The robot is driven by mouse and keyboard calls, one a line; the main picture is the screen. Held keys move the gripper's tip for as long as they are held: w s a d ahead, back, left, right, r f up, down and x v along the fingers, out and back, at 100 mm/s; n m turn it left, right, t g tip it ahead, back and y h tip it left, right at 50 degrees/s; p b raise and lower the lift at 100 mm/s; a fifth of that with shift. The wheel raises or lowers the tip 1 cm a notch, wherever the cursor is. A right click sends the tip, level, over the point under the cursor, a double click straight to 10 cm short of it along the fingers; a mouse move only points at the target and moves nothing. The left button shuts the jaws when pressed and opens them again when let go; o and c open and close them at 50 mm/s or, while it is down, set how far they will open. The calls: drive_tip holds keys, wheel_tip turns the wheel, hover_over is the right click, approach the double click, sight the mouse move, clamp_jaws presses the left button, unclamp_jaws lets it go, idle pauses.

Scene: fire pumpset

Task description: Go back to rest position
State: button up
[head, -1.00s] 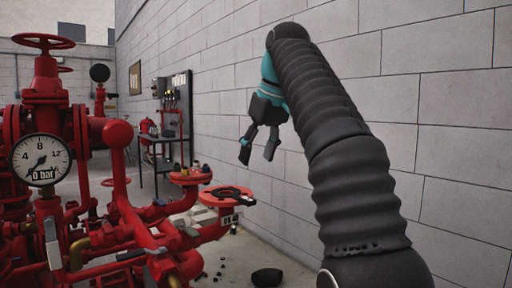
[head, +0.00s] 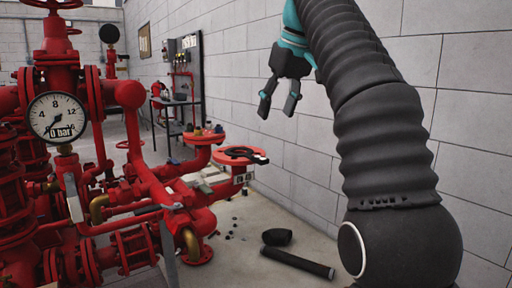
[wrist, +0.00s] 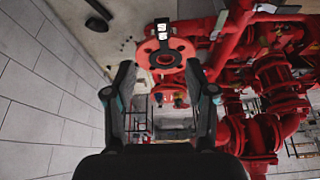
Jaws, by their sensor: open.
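My gripper (head: 279,104) is open and empty in the head view, held in the air in front of the grey block wall, with its fingers pointing down. My arm, in a black ribbed sleeve, rises from the lower right. In the wrist view my gripper (wrist: 161,92) shows its two fingers spread apart, with nothing between them. A red flange (wrist: 149,57) lies beyond the fingertips there, apart from them.
Red pump pipework (head: 130,195) with a 0 bar gauge (head: 57,117) fills the left. A red flange (head: 222,153) bears a black ring. A dark tube (head: 298,262) and a black piece (head: 277,237) lie on the floor. The block wall (head: 420,30) is close on the right.

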drive_tip(key=s+d+f+m, duration=0.2)
drive_tip(key=s+f, duration=0.6)
drive_tip(key=f, duration=0.4)
drive_tip(key=s+d+f+m+t+h, duration=0.1)
drive_tip(key=s+d+f+m, duration=0.1)
drive_tip(key=s+d+f, duration=0.3)
drive_tip(key=s+d+f+m+h, duration=0.1)
drive_tip(key=s+d+f+m, duration=0.1)
drive_tip(key=s+f, duration=1)
wheel_tip(320, 180, down, 7)
drive_tip(key=shift+s+d+r+t, duration=0.15)
drive_tip(key=shift+s+d+t, duration=0.15)
drive_tip(key=shift+d, duration=0.5)
drive_tip(key=shift+a, duration=0.15)
